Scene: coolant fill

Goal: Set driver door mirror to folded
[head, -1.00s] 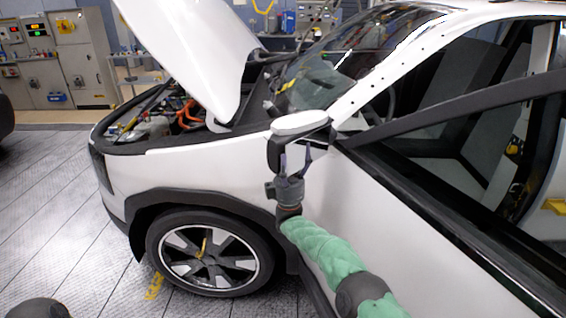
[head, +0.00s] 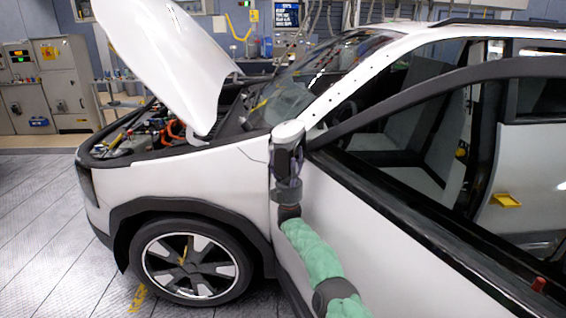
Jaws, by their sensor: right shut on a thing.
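The door mirror (head: 288,133) has a white cap and dark housing. It stands at the front of the door window of the white car (head: 335,205). It looks narrow from here, its housing turned in close along the door. My right gripper (head: 288,165) reaches up from below on the green-sleeved arm and is shut on the mirror's dark lower part. Its fingertips are partly lost against the dark housing. My left gripper is out of view.
The raised white hood (head: 165,55) stands over the open engine bay (head: 150,130) at the left. The front wheel (head: 190,262) is below. Grey cabinets (head: 45,95) stand at the far left. The floor left of the car is clear.

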